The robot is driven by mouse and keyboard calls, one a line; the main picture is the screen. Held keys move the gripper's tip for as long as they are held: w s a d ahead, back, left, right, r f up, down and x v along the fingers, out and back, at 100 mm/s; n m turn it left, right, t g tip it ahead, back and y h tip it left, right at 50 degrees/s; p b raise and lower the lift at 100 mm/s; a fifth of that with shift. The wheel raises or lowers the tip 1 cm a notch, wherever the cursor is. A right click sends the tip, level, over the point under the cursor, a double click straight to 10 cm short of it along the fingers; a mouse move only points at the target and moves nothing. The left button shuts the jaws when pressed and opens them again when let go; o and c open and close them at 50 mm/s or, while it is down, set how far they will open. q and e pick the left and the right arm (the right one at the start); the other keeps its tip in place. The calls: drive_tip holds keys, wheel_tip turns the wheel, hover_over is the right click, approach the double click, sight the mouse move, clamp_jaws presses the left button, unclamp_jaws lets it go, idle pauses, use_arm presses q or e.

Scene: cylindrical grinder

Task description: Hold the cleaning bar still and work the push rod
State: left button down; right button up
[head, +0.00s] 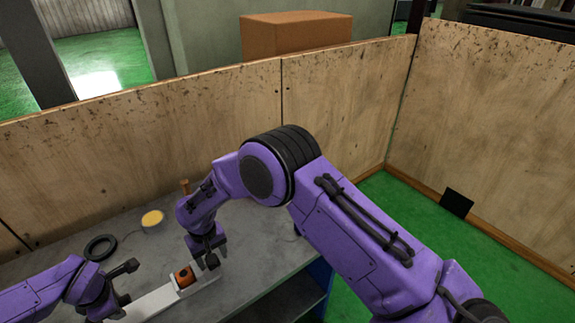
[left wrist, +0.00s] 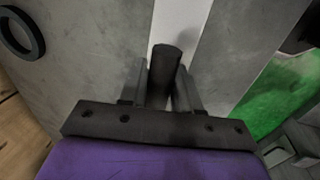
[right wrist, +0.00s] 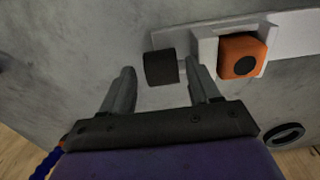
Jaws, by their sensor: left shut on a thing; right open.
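The cleaning bar (head: 150,303) is a long pale bar lying along the grey table; it also shows in the left wrist view (left wrist: 180,18). An orange block (head: 184,277) with a black round centre sits in its white bracket (right wrist: 207,45). My left gripper (head: 122,298) is shut on a dark upright cylinder (left wrist: 165,65) at the bar. A short black cylinder (right wrist: 160,66), apparently the push rod's end, is beside the bracket. My right gripper (head: 207,250) is open, pointing down, with this cylinder between or just beyond its fingertips (right wrist: 161,80); I cannot tell whether they touch.
On the table, a black ring (head: 100,247) and a round yellow-topped item (head: 152,219) lie behind the bar. Wooden panels (head: 200,115) enclose the back and right. The table top right of the right gripper (head: 262,255) is clear. Green floor lies beyond its edge.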

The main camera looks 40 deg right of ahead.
drive_tip(key=d, duration=0.1)
drive_tip(key=d+r, duration=0.1)
drive_tip(key=d, duration=0.1)
drive_tip(key=shift+d, duration=0.2)
wheel_tip(320, 180, up, 10)
drive_tip(key=s+d+f, duration=0.2)
drive_tip(key=s+f, duration=0.1)
drive_tip(key=s+d+f+g, duration=0.1)
drive_tip(key=s+d+f, duration=0.1)
drive_tip(key=s+f, duration=0.2)
drive_tip(key=s+d+f+g+h, duration=0.1)
drive_tip(key=s+d+f, duration=0.2)
drive_tip(key=shift+s+d+f+m, duration=0.1)
drive_tip(key=shift+s+f+m, duration=0.1)
drive_tip(key=shift+f+m, duration=0.15)
drive_tip(key=s+d+f+g, duration=0.1)
drive_tip(key=s+d+f, duration=0.1)
drive_tip(key=s+f, duration=0.2)
drive_tip(key=s+d+f+m, duration=0.1)
drive_tip(key=s+d+f, duration=0.2)
drive_tip(key=s, duration=0.8)
wheel_tip(320, 180, down, 2)
drive_tip(key=shift+f+g, duration=0.25)
drive_tip(key=shift+g, duration=0.15)
